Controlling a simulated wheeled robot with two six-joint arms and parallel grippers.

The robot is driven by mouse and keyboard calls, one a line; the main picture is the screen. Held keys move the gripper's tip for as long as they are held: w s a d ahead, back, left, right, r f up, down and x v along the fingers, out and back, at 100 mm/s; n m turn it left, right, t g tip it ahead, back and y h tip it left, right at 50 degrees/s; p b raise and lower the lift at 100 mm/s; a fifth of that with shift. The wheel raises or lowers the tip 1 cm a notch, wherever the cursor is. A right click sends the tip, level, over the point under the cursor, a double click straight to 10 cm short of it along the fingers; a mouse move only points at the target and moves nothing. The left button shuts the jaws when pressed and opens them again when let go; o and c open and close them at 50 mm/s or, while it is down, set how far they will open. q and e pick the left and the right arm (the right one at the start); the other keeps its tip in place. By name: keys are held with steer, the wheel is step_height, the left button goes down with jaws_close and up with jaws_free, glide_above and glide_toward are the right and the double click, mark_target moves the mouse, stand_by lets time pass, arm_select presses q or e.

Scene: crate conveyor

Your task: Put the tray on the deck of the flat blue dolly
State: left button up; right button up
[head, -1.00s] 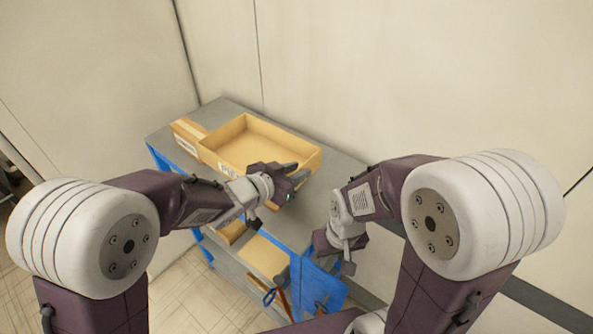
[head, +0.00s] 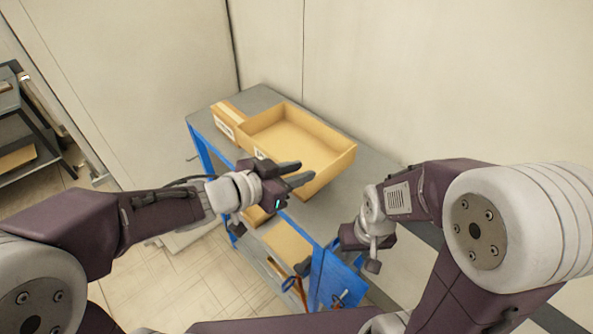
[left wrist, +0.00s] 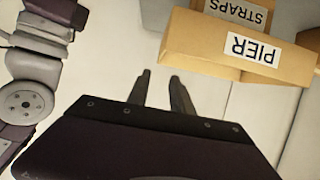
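The tray (head: 330,157) is a tan, open, shallow box on the grey top of a blue-framed bench. Its label reads PIER in the left wrist view (left wrist: 205,45), where it appears upside down. My left gripper (head: 296,173) is open and empty, at the tray's near side and partly covering it in the head view. Its two parted fingers (left wrist: 161,86) are apart from the tray in the wrist view. My right gripper (head: 372,258) hangs over the bench's near right side; its fingers are too unclear to judge. I cannot pick out a flat blue dolly.
The bench (head: 260,98) stands along the wall, with a lower shelf below holding tan items. A dark shelf rack (head: 28,135) is at the far left. Tiled floor shows at lower left.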

arm_select(q)
steer(key=shift+d, duration=0.1)
steer(key=w+a+f+n+y, duration=0.1)
steer(key=a+f+n+y, duration=0.2)
steer(key=a+f+y, duration=0.35)
steer(key=w+a+f+n+y, duration=0.1)
steer(key=a+f+n+y, duration=0.25)
steer(key=a, duration=0.65)
steer(key=s+a+f+n+g, duration=0.2)
steer(key=s+a+f+g, duration=0.1)
steer(key=s, duration=0.3)
steer(key=s+a+f+n+g, duration=0.2)
steer(key=s+a+f+g, duration=0.1)
steer(key=s, duration=0.4)
step_height(320, 180, down, 2)
steer(key=shift+s+f+g+y, duration=0.2)
steer(key=shift+g+y, duration=0.1)
steer(key=shift+g, duration=0.3)
arm_select(e)
steer(key=shift+c, duration=0.6)
arm_select(q)
steer(key=shift+w, duration=0.1)
